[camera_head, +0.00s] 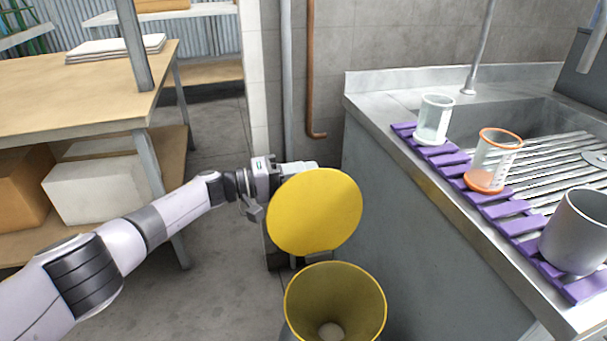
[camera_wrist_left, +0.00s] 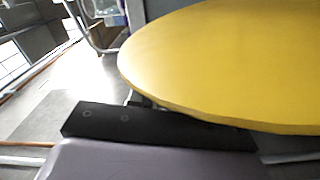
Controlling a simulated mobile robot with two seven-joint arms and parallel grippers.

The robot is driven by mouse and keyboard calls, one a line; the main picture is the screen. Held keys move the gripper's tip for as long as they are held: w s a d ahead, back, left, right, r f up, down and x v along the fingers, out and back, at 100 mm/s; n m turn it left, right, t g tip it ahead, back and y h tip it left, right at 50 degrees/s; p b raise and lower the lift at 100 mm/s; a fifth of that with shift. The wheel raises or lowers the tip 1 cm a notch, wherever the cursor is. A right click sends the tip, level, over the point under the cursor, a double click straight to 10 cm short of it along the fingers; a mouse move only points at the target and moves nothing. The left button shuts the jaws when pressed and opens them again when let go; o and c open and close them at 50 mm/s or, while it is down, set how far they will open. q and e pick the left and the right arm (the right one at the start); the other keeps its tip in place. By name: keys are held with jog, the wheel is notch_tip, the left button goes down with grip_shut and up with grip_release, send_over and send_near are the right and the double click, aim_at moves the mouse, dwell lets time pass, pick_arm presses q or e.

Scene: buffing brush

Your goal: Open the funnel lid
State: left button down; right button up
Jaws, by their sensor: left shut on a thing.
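The yellow funnel lid (camera_head: 315,212) is a round disc. It stands raised and steeply tilted behind the mouth of the yellow funnel (camera_head: 369,300), so the funnel's inside shows. My left gripper (camera_head: 272,190) is at the lid's upper left edge, shut on the lid. The lid hides part of the gripper, and the grip itself is not clear. In the left wrist view the lid (camera_wrist_left: 230,65) fills the upper right, just above a dark finger of my gripper (camera_wrist_left: 150,127). My right gripper is not in view.
A steel sink counter (camera_head: 440,245) stands on the right, with a purple slatted mat (camera_head: 497,211), a clear beaker (camera_head: 434,120), an orange-rimmed beaker (camera_head: 494,160) and a grey cup (camera_head: 577,232). A wooden workbench (camera_head: 80,95) is at the left. Floor between is free.

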pick_arm(q)
jog(key=c, duration=1.2)
grip_release()
jog(key=shift+s+f, duration=0.1)
jog(key=shift+f, duration=0.5)
jog(key=shift+o, duration=0.2)
jog(key=shift+a+r, duration=0.1)
jog(key=shift+r, duration=0.1)
jog(key=shift+s+a+r+p, duration=0.1)
jog(key=shift+a+p, duration=0.3)
jog(key=shift+a, duration=0.15)
jog(key=shift+p+v, duration=0.75)
jog(key=shift+v, duration=2.2)
jog(key=shift+s+a, duration=0.1)
jog(key=p+v, duration=0.2)
jog(key=v, duration=0.6)
jog(key=shift+p, duration=0.4)
